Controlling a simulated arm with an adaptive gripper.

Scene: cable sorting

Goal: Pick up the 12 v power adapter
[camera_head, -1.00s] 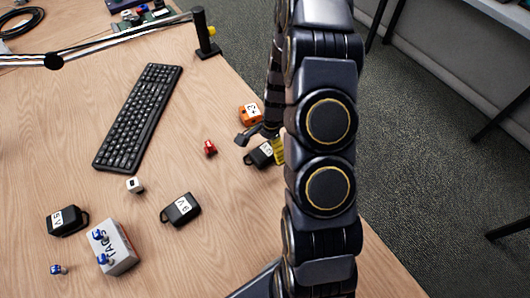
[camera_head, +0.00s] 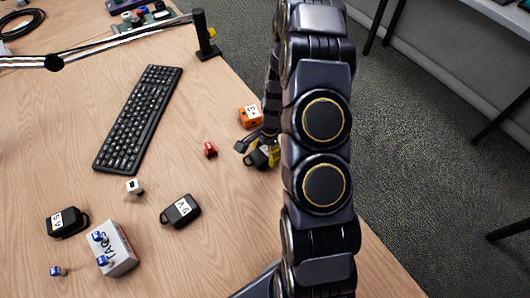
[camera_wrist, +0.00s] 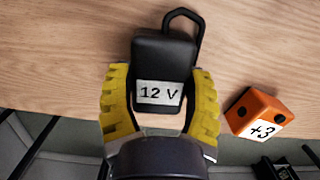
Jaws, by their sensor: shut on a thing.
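The 12 V power adapter (camera_wrist: 165,62) is a black block with a white "12 V" label and a cable loop at its top right in the wrist view. The yellow fingers of my gripper (camera_wrist: 160,100) are on both sides of it, shut on it. In the head view, the adapter (camera_head: 257,158) shows only in part near the table's right edge, mostly hidden by my gripper (camera_head: 266,152) and arm. I cannot tell whether it is clear of the table.
An orange "+3" block (camera_wrist: 260,115) lies close to the right of my gripper; it also shows in the head view (camera_head: 250,116). A red piece (camera_head: 210,149), the 9 V adapter (camera_head: 181,211), the 5 V adapter (camera_head: 67,222), a tag box (camera_head: 118,255) and a keyboard (camera_head: 138,117) lie left.

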